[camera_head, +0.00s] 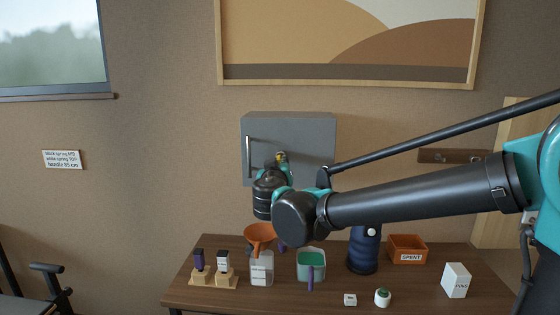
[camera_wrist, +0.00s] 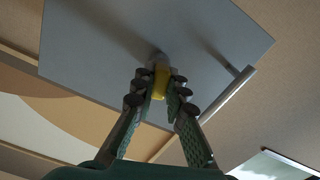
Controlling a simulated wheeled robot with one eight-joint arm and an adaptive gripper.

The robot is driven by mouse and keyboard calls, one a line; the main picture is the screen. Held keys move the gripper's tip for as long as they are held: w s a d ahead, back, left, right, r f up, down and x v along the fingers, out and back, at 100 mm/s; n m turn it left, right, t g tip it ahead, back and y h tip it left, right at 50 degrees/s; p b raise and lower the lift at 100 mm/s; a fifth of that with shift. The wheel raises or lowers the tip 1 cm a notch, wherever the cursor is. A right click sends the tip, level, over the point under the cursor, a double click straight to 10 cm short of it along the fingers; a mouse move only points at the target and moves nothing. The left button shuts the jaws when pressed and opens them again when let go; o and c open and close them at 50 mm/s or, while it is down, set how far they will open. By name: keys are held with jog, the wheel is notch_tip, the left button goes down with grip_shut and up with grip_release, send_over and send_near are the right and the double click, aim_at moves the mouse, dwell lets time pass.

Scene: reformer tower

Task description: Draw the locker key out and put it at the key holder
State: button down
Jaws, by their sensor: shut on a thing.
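The locker (camera_head: 310,130) is a grey box on the wall with a vertical handle (camera_head: 249,157) on its left side, and its door is closed. The key (camera_wrist: 161,82) is a yellow piece between my fingertips, right at the round lock (camera_wrist: 157,59) on the door. How far it sits in the lock is hidden. My gripper (camera_wrist: 159,92) is shut on it; in the head view my wrist hides much of the gripper. A dark wooden strip on the wall (camera_head: 453,156) at the right looks like the key holder.
A wooden table (camera_head: 190,290) below holds an orange funnel (camera_head: 258,234), a green-topped container (camera_head: 311,260), a dark blue bottle (camera_head: 362,252), a SPENT box (camera_head: 407,250) and a white PINS box (camera_head: 455,280). My arm crosses in front of the wall between locker and strip.

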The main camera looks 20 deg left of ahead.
jog(key=shift+s, duration=0.1)
jog(key=v, duration=0.3)
jog(key=shift+s+d, duration=0.1)
jog(key=shift+s, duration=0.2)
